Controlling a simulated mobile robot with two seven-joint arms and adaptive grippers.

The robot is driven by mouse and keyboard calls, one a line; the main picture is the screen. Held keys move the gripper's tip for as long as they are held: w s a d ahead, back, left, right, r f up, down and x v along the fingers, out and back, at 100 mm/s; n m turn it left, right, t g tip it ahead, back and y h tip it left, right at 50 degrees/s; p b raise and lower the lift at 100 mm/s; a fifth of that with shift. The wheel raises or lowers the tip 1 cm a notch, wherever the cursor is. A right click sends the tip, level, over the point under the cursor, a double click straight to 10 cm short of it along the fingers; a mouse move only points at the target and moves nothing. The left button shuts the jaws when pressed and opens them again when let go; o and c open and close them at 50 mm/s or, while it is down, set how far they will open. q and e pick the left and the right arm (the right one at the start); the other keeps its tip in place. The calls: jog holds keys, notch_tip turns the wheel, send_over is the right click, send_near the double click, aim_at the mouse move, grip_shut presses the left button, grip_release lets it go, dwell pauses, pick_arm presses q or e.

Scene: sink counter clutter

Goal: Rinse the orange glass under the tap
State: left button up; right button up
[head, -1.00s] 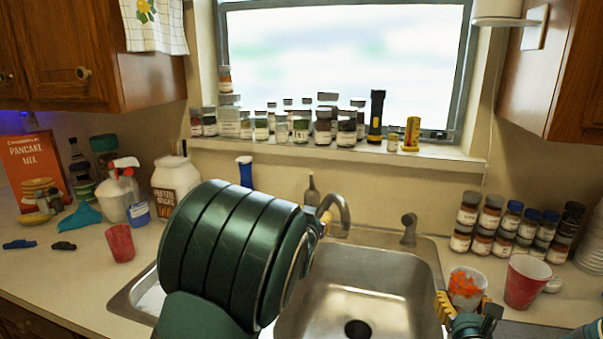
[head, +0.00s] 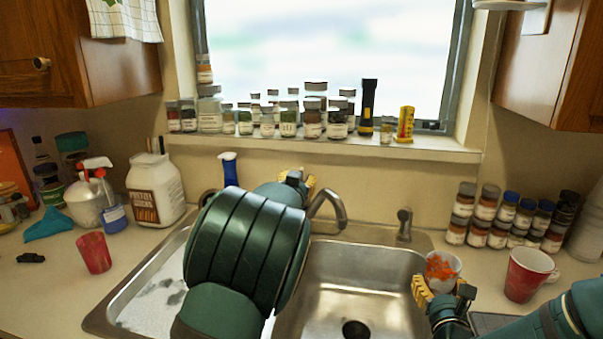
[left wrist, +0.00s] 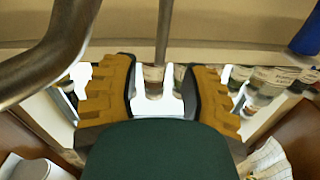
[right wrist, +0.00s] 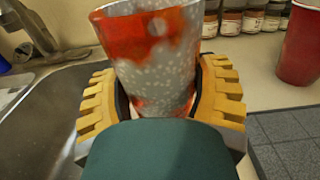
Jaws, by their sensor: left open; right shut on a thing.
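The orange glass (head: 442,266), whitish with orange patches, is in my right gripper (head: 437,288) by the right rim of the sink. In the right wrist view the glass (right wrist: 155,60) stands upright between both yellow fingers, which touch its sides; its base is hidden. The curved metal tap (head: 330,208) is behind the sink (head: 365,270). My left gripper (head: 297,180) is near the tap, partly hidden behind its own arm. In the left wrist view its fingers (left wrist: 160,90) are open, with a thin metal rod (left wrist: 163,35) beyond the gap and the tap spout (left wrist: 50,55) at left.
A red-and-white mug (head: 528,274) stands right of the glass, with several spice jars (head: 500,215) behind. A red cup (head: 94,253) and a pretzel jar (head: 155,190) are left of the sink. Bottles line the windowsill (head: 400,143). The right basin looks empty.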

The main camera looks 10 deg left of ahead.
pick_arm(q)
jog(key=shift+w+a, duration=0.1)
jog(key=shift+w, duration=2.85)
jog(key=shift+s, duration=0.1)
grip_shut()
jog(key=shift+r, duration=0.1)
